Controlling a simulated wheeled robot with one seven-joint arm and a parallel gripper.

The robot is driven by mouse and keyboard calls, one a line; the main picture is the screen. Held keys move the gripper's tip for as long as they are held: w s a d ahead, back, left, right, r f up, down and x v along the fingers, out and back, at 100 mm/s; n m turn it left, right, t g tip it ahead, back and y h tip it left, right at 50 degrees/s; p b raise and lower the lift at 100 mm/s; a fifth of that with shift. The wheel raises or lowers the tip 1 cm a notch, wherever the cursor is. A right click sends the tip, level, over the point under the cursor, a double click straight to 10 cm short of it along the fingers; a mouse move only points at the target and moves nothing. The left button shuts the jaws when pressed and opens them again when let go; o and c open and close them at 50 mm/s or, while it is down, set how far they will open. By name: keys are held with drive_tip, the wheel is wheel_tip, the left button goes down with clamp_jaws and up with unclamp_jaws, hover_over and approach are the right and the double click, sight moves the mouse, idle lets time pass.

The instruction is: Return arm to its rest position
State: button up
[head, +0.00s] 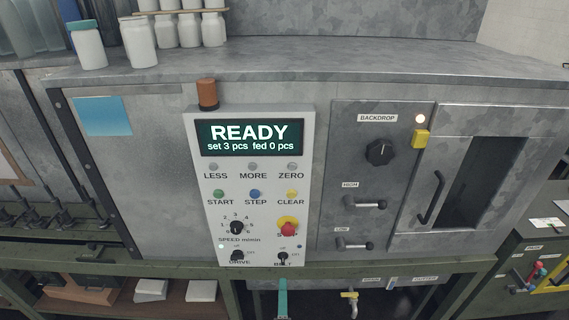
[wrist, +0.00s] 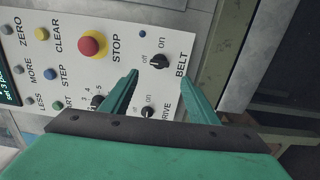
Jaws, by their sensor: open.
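My gripper (wrist: 158,75) is open and empty in the wrist view, its two green fingers apart in front of the control panel (wrist: 193,50). The black BELT knob (wrist: 159,62) shows between and just beyond the fingertips; I see no contact. In the head view, part of my green gripper (head: 283,290) shows at the bottom edge, just below the BELT knob (head: 283,258). The rest of it is out of view. The panel display (head: 251,138) reads READY, set 3 pcs, fed 0 pcs.
The DRIVE knob (head: 237,256) and red STOP button (head: 288,228) are close by on the panel. Lever handles (head: 366,204) and a door handle (head: 432,198) stick out at the right. White bottles (head: 139,42) stand on top at the back left.

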drive_tip(key=s+f+m+g, duration=0.1)
drive_tip(key=s+m, duration=0.7)
drive_tip(key=s, duration=1.2)
drive_tip(key=s+r+m, duration=0.4)
drive_tip(key=s+m, duration=0.1)
drive_tip(key=s, duration=0.3)
drive_tip(key=s+r+m+g, duration=0.1)
drive_tip(key=s+r+m, duration=0.3)
drive_tip(key=s, duration=0.5)
drive_tip(key=shift+s+d+r+m+g, duration=0.2)
drive_tip(key=shift+r+m+g, duration=0.15)
drive_tip(key=shift+m, duration=0.25)
drive_tip(key=shift+a, duration=0.1)
